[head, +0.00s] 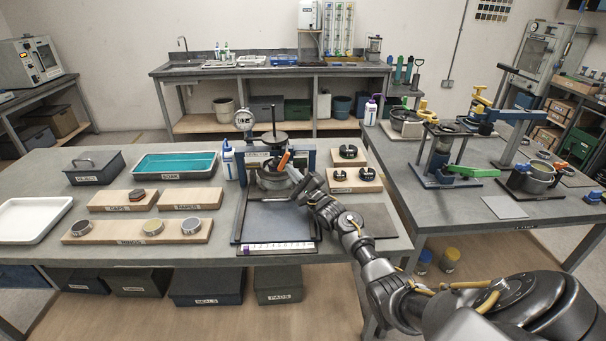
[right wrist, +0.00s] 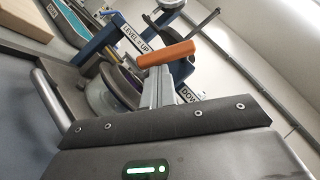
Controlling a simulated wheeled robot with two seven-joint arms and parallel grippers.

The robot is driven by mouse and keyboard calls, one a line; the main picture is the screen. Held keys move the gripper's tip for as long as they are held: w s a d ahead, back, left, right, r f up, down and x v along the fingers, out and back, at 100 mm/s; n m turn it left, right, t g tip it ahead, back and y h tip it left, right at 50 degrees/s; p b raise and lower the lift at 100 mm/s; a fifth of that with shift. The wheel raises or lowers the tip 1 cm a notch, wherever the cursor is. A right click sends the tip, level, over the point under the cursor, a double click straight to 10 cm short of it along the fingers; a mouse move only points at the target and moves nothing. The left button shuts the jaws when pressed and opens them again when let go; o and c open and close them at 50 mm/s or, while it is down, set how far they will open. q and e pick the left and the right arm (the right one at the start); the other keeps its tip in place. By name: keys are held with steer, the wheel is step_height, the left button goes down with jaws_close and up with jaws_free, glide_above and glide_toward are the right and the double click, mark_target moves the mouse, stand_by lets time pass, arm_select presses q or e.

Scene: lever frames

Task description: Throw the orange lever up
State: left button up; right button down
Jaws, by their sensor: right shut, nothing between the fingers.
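The orange lever (head: 284,160) is on the blue press-like frame (head: 311,159) at the back of the near table. In the right wrist view the orange handle (right wrist: 166,53) lies across the picture just beyond my fingers. One sign there reads UP, and another, partly covered, begins with "DOW". My right gripper (head: 295,175) is shut and empty, with its tips close to the handle. In the right wrist view the shut fingers (right wrist: 160,90) point at the handle; I cannot tell whether they touch it. My left gripper is not in view.
A dial gauge (head: 243,119) stands at the frame's left. Wooden boards with round parts (head: 354,179) lie to its right, and more boards (head: 138,230) lie left. A teal tray (head: 175,164) is behind those. A second table (head: 470,207) with other frames stands right.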

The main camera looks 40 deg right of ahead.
steer(key=shift+w+a+r, duration=0.1)
steer(key=shift+w+a, duration=0.35)
steer(key=shift+a, duration=0.25)
steer(key=shift+w+a+r, duration=0.1)
steer(key=shift+w+a, duration=0.3)
steer(key=shift+a, duration=0.3)
steer(key=shift+w+a+r+p, duration=0.45)
steer(key=shift+w+a+p, duration=0.05)
steer(key=shift+a+p, duration=0.25)
steer(key=shift+a+r, duration=0.1)
glide_toward(279, 168)
steer(key=shift+w+a+r+b, duration=0.4)
steer(key=shift+w+a+r, duration=0.4)
steer(key=shift+w, duration=0.25)
